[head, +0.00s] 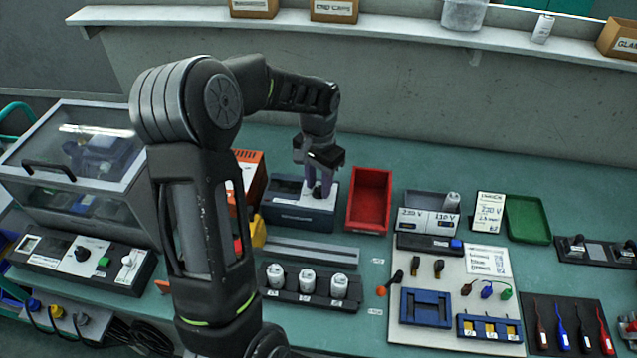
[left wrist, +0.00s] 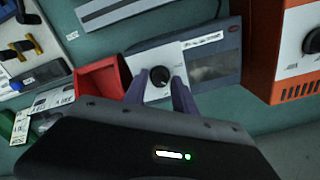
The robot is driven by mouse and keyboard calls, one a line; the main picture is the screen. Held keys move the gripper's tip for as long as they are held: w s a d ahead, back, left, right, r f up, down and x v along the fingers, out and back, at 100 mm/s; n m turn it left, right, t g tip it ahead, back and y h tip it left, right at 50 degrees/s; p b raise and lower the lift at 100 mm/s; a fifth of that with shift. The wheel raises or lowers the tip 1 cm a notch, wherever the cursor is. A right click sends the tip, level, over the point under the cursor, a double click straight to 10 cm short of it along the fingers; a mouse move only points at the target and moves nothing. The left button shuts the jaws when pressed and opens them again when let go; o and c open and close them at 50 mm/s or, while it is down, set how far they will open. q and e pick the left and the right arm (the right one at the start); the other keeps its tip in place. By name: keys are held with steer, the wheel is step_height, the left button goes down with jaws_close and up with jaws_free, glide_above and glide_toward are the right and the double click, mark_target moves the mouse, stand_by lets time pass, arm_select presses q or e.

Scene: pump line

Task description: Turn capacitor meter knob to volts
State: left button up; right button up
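The capacitor meter is most likely the grey-blue box (head: 292,213) with a white panel, on the bench beside the red bin. In the left wrist view the meter (left wrist: 213,62) shows a round black knob (left wrist: 160,75) on its white panel and a darker window beside it. My left gripper (head: 318,190) points down over the panel. Its purple fingers (left wrist: 160,84) are spread, one on each side of the knob, with gaps visible. I cannot tell how high the tips are above the panel. The knob's pointer and labels are too small to read. My right gripper is not in view.
The red bin (head: 370,198) stands right of the meter. An orange device (head: 250,170) with its own knob (left wrist: 313,40) stands on the other side. A rack of white cylinders (head: 308,285) lies in front. A clear-lidded box (head: 80,150) is at left.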

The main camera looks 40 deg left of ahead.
mark_target(318, 188)
arm_select(q)
steer(key=shift+o, duration=1.2)
steer(key=shift+r+b, duration=0.6)
steer(key=shift+r, duration=3.3)
